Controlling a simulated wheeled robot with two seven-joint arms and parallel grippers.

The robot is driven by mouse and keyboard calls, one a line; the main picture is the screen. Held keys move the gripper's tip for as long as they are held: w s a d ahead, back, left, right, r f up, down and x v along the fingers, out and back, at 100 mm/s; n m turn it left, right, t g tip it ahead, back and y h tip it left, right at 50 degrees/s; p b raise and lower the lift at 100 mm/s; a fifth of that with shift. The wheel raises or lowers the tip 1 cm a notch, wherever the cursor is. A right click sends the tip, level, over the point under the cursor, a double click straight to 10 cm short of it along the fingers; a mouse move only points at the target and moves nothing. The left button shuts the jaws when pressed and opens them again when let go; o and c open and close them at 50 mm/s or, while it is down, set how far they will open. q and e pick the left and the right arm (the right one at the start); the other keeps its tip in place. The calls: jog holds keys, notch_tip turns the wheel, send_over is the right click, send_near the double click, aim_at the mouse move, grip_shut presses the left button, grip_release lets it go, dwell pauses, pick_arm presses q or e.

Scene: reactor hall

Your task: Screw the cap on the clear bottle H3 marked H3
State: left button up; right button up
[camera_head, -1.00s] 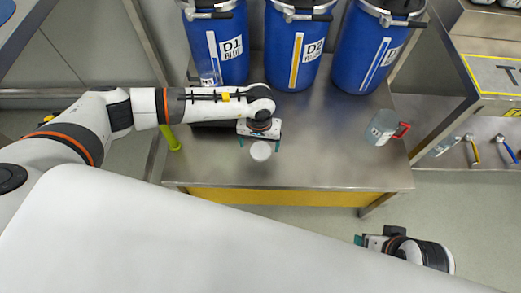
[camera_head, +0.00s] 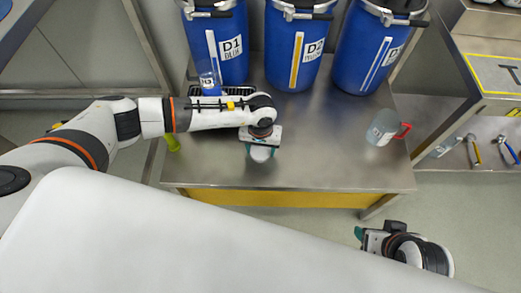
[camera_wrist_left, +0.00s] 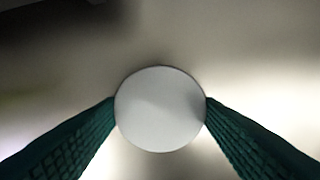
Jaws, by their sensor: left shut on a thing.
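A round white cap (camera_head: 261,154) is at the front middle of the steel table, between the teal fingers of my left gripper (camera_head: 261,152). In the left wrist view the cap (camera_wrist_left: 160,109) fills the gap and both fingers touch its sides, so the left gripper is shut on it. A clear cylindrical vessel (camera_head: 209,80) with blue at its bottom stands at the back left of the table, partly behind my left arm. No H3 mark is readable. My right gripper (camera_head: 359,236) is off the table's front right; its finger gap does not show.
A dark tray (camera_head: 235,91) lies behind my left arm. Blue drums D1 (camera_head: 232,60), D2 (camera_head: 292,65) and a third (camera_head: 360,55) line the back. A clear jug (camera_head: 381,129) with a red handle stands right. The table's (camera_head: 330,150) middle right is clear.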

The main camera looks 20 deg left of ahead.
pick_arm(q)
jog(key=shift+r, duration=0.1)
notch_tip(320, 180, up, 4)
jog(key=shift+f+p, duration=0.1)
jog(key=shift+p, duration=0.45)
notch_tip(320, 180, up, 6)
jog(key=p, duration=0.1)
pick_arm(e)
jog(key=shift+s+d+r+g, duration=0.25)
jog(key=shift+s+r+g, duration=0.4)
jog(key=shift+s, duration=0.35)
pick_arm(q)
notch_tip(320, 180, up, 8)
send_over(260, 150)
jog(key=w+a, duration=0.1)
jog(key=a, duration=0.1)
jog(key=s+a+r+m, duration=0.1)
jog(key=a+r, duration=0.2)
jog(key=r, duration=0.7)
jog(key=shift+s+a+r+m, duration=0.2)
jog(key=shift+r+m, duration=0.05)
jog(key=shift+m, duration=0.05)
